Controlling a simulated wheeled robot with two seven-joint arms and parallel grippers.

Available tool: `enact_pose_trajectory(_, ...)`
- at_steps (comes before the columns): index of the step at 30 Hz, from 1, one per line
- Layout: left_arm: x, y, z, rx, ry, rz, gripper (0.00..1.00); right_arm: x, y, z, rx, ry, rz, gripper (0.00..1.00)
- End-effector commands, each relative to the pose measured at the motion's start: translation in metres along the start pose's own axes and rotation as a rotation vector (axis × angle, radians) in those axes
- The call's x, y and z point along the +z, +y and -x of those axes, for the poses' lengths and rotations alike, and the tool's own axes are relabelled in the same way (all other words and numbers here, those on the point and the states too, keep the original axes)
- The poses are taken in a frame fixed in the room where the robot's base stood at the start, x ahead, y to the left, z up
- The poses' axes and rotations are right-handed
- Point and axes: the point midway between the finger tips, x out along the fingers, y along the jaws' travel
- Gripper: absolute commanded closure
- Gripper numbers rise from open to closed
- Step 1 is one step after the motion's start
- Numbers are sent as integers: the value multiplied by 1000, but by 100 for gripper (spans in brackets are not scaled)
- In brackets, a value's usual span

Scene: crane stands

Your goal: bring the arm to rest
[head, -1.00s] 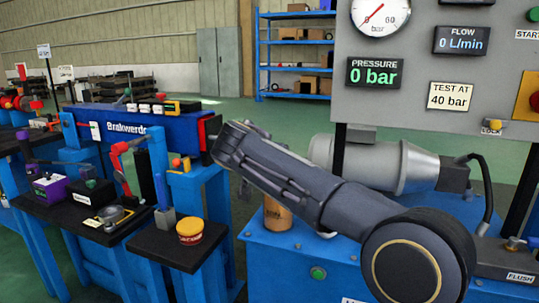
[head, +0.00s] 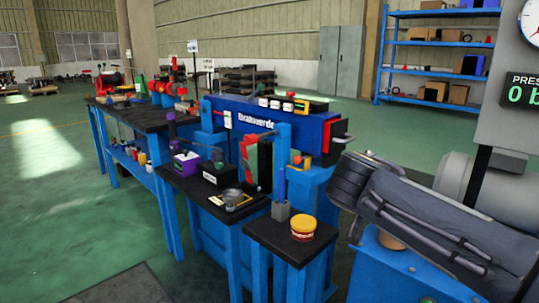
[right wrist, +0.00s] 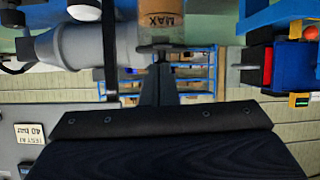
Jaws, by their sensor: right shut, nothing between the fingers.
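My right arm (head: 425,215) comes in at the right of the head view, its dark forearm reaching left above a blue stand. The gripper end is mostly hidden behind the forearm there. In the right wrist view, which is upside down, my right gripper (right wrist: 161,48) is shut and empty. Its fingertips appear close to a tan can marked MAX (right wrist: 163,20); I cannot tell whether they touch. My left gripper is not in view.
A blue stand (head: 372,272) lies under the forearm, with a grey panel (head: 507,105) at the right. A black-topped bench (head: 262,238) holds a yellow-lidded tub (head: 303,228). A blue machine (head: 265,125) stands behind. Green floor (head: 60,200) is open at left.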

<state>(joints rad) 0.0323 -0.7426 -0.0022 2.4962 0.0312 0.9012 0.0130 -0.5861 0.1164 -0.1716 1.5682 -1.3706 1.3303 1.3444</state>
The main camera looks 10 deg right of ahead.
Motion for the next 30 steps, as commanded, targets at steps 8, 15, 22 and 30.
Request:
enact_pose_trajectory(8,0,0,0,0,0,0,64,151,89,3,-256,-503,249,100)
enact_pose_trajectory(15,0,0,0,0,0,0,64,257,116,62,-593,-707,303,100)
enact_pose_trajectory(22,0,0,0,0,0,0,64,318,116,108,-821,-721,259,100)
enact_pose_trajectory(30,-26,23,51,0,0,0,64,270,116,143,-859,-713,254,100)
